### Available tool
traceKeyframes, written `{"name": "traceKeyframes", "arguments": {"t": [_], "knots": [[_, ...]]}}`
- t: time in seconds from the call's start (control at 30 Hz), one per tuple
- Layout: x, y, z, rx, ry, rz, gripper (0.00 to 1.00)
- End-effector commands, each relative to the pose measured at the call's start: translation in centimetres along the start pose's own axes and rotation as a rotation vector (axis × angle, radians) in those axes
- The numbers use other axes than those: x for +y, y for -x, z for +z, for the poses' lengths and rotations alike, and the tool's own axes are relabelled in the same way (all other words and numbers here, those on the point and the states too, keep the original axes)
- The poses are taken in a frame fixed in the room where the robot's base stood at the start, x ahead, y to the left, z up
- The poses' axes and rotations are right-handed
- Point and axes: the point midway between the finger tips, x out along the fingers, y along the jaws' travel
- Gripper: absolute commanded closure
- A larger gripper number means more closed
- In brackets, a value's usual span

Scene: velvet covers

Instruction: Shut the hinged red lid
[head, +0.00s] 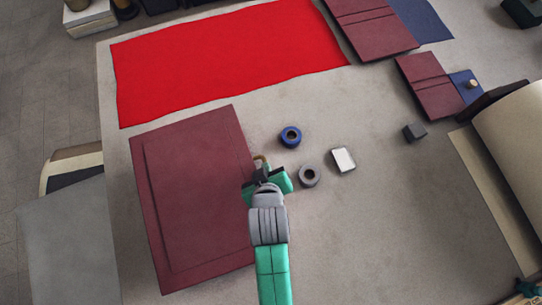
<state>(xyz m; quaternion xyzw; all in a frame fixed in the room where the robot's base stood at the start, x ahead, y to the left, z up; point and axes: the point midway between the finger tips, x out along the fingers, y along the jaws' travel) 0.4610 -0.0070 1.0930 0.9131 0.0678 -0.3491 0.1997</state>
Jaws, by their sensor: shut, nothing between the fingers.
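A large dark red rectangular piece (195,200) lies on the grey table at the left, with a slightly smaller raised panel outlined on its face. It looks like the hinged red lid, but the hinge is not clear and I cannot tell how far it is open. My gripper (262,166) is shut and empty at the right edge of this piece. My arm and gripper hide part of that edge, and I cannot tell whether they touch it.
A bright red cloth (225,55) lies behind. Dark red covers (431,85) lie at back right. The front right table (400,240) is clear.

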Motion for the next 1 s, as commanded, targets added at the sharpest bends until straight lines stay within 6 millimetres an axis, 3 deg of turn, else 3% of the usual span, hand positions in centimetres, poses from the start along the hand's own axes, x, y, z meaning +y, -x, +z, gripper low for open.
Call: {"name": "traceKeyframes", "arguments": {"t": [0.03, 0.47, 0.67, 0.73, 1.0], "knots": [[-0.4, -0.5, 1.0, -0.021, 0.000, -0.008, 1.00], [-0.2, 0.1, 0.7, -0.026, 0.000, -0.009, 1.00], [0.9, 3.4, -3.1, -0.011, 0.000, -0.003, 1.00], [0.7, 4.6, -2.4, -0.007, 0.001, -0.001, 1.00], [1.3, 10.9, -2.6, -0.003, -0.001, 0.000, 1.00]]}}
